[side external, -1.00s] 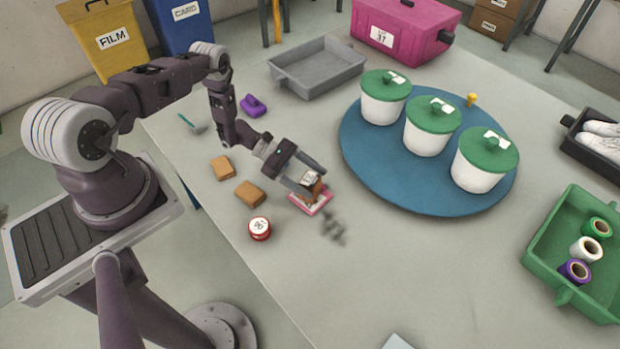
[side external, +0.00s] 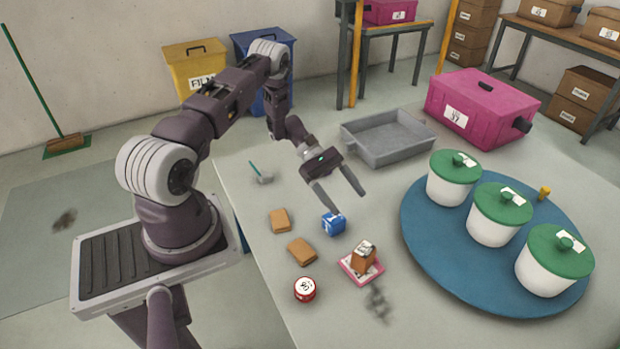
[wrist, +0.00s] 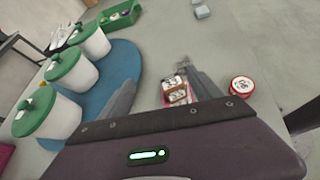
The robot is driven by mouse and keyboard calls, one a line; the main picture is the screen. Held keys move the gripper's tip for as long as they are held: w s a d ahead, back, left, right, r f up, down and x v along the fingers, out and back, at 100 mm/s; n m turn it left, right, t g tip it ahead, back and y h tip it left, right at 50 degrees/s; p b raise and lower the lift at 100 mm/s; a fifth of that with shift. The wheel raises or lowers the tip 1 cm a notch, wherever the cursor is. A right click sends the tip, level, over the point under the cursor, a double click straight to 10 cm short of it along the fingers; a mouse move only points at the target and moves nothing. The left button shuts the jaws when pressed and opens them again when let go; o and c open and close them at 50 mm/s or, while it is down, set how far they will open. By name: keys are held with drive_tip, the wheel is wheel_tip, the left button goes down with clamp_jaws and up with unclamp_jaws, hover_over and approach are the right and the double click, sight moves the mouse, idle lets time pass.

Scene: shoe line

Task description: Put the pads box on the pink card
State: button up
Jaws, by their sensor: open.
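A small brown box with white labels (side external: 363,259) stands on the pink card (side external: 361,279). Its print is too small to read, so I cannot confirm it is the pads box. My gripper (side external: 348,203) is open and empty, raised above the table behind the box and apart from it. In the wrist view the labelled box (wrist: 178,92) and the pink card (wrist: 166,87) show beyond my open fingers (wrist: 166,82). The box's underside is hidden.
A blue box (side external: 333,223) stands near my fingertips in the picture. Two tan blocks (side external: 280,220) (side external: 302,251) and a red round tin (side external: 305,289) lie left of the card. White tubs with green lids (side external: 500,213) stand on a blue disc (side external: 425,240). A grey tray (side external: 388,150) is behind.

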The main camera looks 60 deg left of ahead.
drive_tip(key=s+d+r+m+g+y, duration=0.1)
drive_tip(key=s+d+r+m+y, duration=0.2)
drive_tip(key=r, duration=0.6)
drive_tip(key=d+r+m+g+y, duration=0.1)
drive_tip(key=d+r+m, duration=0.3)
drive_tip(key=r, duration=0.4)
drive_tip(key=s+d+r+m+g+y, duration=0.2)
drive_tip(key=d+r+m, duration=0.15)
drive_tip(key=r, duration=0.55)
drive_tip(key=s+d+r+m+t+y, duration=0.1)
drive_tip(key=s+r+m+t+y, duration=0.2)
drive_tip(key=s, duration=0.6)
drive_tip(key=s+d+r+m+t+y, duration=0.2)
drive_tip(key=s+r+m, duration=0.3)
drive_tip(key=s, duration=0.4)
drive_tip(key=shift+s+d+r+m+t+y, duration=0.35)
drive_tip(key=shift+m+t+y, duration=0.15)
drive_tip(key=shift+t, duration=0.2)
